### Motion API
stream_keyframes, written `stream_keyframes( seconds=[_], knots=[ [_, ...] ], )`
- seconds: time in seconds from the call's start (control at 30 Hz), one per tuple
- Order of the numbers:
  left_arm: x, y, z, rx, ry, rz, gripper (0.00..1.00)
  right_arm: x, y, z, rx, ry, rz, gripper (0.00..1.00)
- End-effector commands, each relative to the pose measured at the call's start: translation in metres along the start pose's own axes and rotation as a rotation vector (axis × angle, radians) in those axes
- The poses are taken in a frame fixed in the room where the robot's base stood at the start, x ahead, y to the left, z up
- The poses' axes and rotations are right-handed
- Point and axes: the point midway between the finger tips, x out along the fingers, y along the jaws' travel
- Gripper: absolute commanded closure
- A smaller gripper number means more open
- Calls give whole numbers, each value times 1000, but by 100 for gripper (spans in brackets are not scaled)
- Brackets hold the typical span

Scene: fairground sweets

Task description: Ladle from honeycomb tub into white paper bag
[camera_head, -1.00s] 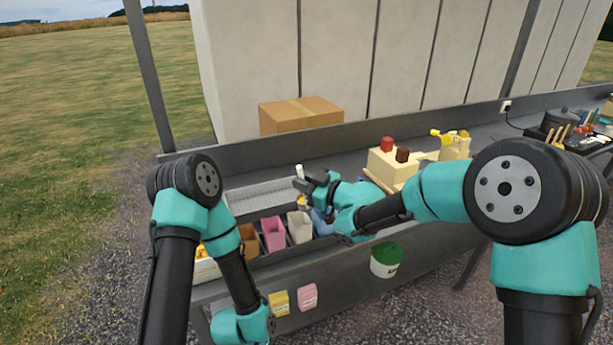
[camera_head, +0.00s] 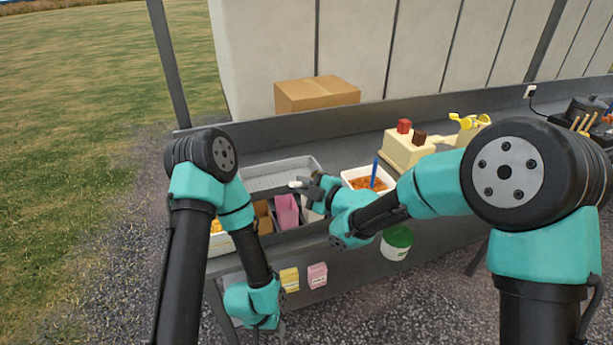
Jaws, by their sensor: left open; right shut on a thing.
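My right gripper (camera_head: 310,187) is shut on the pale handle (camera_head: 296,184) of a tool, which lies nearly level. The tool's other end is hidden behind the gripper. The white paper bag (camera_head: 310,214) stands just below it, mostly hidden by my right arm. A white tub with orange-brown pieces (camera_head: 362,183) and an upright blue handle (camera_head: 375,170) is right of the gripper. A white tub with yellow pieces (camera_head: 222,246) is at the left, partly behind my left arm. I cannot tell which holds honeycomb. My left gripper (camera_head: 276,328) is open, low in front of the stall.
A pink bag (camera_head: 287,212) and a brown bag (camera_head: 263,217) stand left of the white one. A grey tray (camera_head: 280,174) lies behind them. A cardboard box (camera_head: 316,94) sits behind.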

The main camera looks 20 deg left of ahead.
Motion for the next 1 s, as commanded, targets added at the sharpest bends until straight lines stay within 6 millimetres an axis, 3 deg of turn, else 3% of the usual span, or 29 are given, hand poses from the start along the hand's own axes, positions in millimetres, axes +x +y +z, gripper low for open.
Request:
stream_keyframes(
  seconds=[0.5,1.0],
  knots=[
    [0,0,0,0,0,0,57,3,-44,4,-356,-23,0,100],
    [0,0,0,0,0,0,57,4,-51,4,-423,-27,1,100]
  ],
)
